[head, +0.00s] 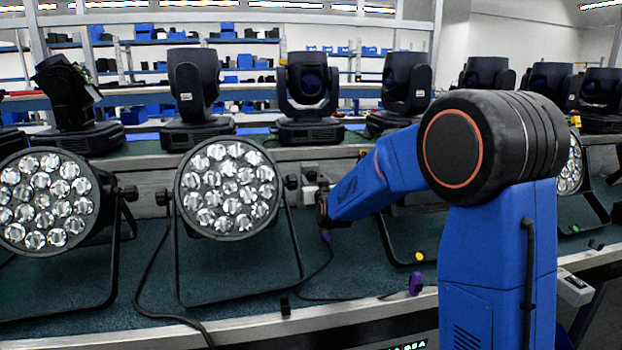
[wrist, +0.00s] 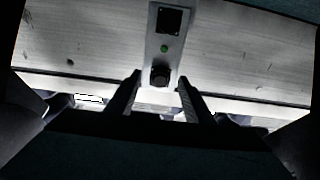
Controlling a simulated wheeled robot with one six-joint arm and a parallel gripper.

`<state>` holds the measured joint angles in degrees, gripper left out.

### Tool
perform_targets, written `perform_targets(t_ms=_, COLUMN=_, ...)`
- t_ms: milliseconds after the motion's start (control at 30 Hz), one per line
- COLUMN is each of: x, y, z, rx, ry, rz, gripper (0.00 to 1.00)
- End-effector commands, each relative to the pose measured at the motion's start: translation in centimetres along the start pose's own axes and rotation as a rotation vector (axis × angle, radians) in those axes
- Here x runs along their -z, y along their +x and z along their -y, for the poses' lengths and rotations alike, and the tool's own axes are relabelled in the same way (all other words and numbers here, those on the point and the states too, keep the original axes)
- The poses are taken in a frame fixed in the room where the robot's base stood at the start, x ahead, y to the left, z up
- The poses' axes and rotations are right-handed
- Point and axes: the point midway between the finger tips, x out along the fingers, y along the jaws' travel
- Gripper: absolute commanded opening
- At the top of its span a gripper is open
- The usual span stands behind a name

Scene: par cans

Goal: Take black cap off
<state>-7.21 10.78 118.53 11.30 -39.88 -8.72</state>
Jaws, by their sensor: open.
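In the head view my gripper (head: 322,208) is small and dark at the end of the blue arm, by a grey box (head: 310,178) on the bench's rear ledge. The cap is not clear there.
Two par cans (head: 230,189) (head: 45,203) on black stands are left of my arm. Cables and a purple plug (head: 416,283) lie on the green bench (head: 240,285). Several moving-head lights (head: 308,95) stand behind. My arm hides part of the right side.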

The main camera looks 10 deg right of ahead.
Motion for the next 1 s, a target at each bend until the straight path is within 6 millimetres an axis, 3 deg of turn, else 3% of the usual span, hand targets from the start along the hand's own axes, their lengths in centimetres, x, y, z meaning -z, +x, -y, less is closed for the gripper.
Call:
perform_targets(t_ms=667, x=0.01, y=-0.02, z=0.01, rx=0.000, ry=0.000, rz=0.000, gripper=0.47)
perform_targets(t_ms=867, x=0.01, y=-0.02, z=0.01, rx=0.000, ry=0.000, rz=0.000, gripper=0.02)
perform_targets(t_ms=1000, x=0.01, y=-0.01, z=0.01, rx=0.000, ry=0.000, rz=0.000, gripper=0.00)
